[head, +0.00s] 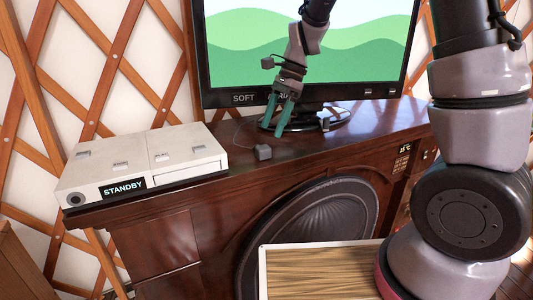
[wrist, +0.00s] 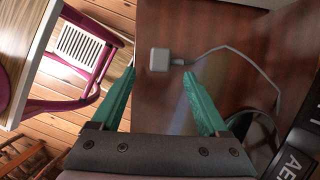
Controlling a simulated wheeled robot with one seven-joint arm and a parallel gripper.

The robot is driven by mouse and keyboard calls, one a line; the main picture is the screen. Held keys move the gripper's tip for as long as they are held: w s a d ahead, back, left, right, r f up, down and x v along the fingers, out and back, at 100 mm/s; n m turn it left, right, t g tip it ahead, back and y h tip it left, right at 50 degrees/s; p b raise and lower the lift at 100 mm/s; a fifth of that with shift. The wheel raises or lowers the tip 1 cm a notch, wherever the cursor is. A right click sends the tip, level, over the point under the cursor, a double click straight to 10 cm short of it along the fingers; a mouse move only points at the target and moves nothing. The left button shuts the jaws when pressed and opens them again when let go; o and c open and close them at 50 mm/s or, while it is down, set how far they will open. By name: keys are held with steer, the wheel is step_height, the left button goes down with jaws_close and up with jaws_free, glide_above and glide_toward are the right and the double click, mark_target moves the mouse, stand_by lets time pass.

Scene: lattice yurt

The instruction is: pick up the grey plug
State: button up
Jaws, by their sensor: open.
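The grey plug (head: 263,152) is a small block lying on the dark wooden cabinet top (head: 340,135), near its front edge. In the wrist view the grey plug (wrist: 159,60) lies ahead of the fingertips and between their lines, with a thin grey cable (wrist: 240,52) running from it to the right. My gripper (head: 284,122) has green fingers pointing down, above the cabinet top in front of the screen, to the right of the plug. In the wrist view my gripper (wrist: 160,75) is open with nothing between its fingers.
A television (head: 235,65) on a dark stand (head: 340,120) is behind my gripper. A white box (head: 140,165) marked STANDBY sits at the left end of the cabinet. A round dark panel (head: 310,235) is on the cabinet front. A purple-framed chair (wrist: 80,60) stands below.

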mark_target(265, 146)
steer(key=shift+x, duration=3.55)
steer(key=shift+w+d, duration=0.1)
jaws_close()
